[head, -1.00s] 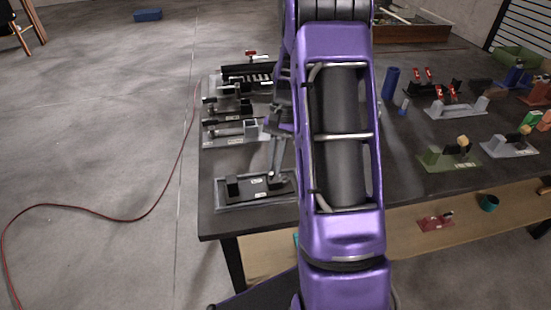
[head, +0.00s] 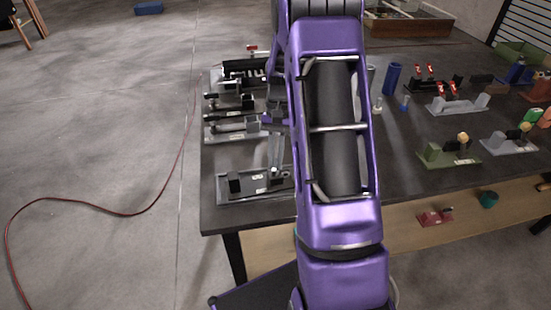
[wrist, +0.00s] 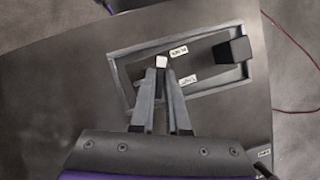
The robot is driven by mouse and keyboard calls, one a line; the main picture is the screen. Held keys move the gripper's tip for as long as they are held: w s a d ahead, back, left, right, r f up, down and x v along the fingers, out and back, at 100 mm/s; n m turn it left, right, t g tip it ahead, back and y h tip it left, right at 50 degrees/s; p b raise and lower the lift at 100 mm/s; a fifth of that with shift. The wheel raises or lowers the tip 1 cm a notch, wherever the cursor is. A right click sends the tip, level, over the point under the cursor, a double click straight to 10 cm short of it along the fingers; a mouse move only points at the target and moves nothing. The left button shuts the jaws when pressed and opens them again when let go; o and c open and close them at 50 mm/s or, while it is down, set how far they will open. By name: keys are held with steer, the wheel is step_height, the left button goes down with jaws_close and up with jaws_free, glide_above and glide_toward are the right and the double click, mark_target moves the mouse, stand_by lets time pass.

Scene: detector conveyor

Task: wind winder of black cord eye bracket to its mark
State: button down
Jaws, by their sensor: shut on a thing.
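The black cord eye bracket (head: 262,184) lies in a shallow grey tray at the near left corner of the dark table. In the wrist view the bracket shows as a dark plate with a raised black block (wrist: 232,50) at its right and two white labels. My gripper (wrist: 162,70) is over the bracket's other end, its fingers close together on a small pale-tipped piece, seemingly the winder (wrist: 162,61). The fingers hide most of the winder. My gripper also shows in the head view (head: 275,172). I cannot make out the mark or the winder's angle to it.
Other bracket fixtures (head: 232,128) stand behind on the table's left side. A blue cylinder (head: 391,79), a green fixture (head: 448,153) and grey fixtures stand to the right. My arm hides the table's middle. A red cord (head: 120,213) lies on the floor.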

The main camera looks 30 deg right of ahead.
steer(key=c, duration=0.9)
jaws_free()
steer(key=shift+r, duration=0.1)
steer(key=v, duration=1.7)
steer(key=shift+r+p, duration=0.15)
steer(key=shift+p, duration=0.2)
steer(key=shift+a, duration=0.1)
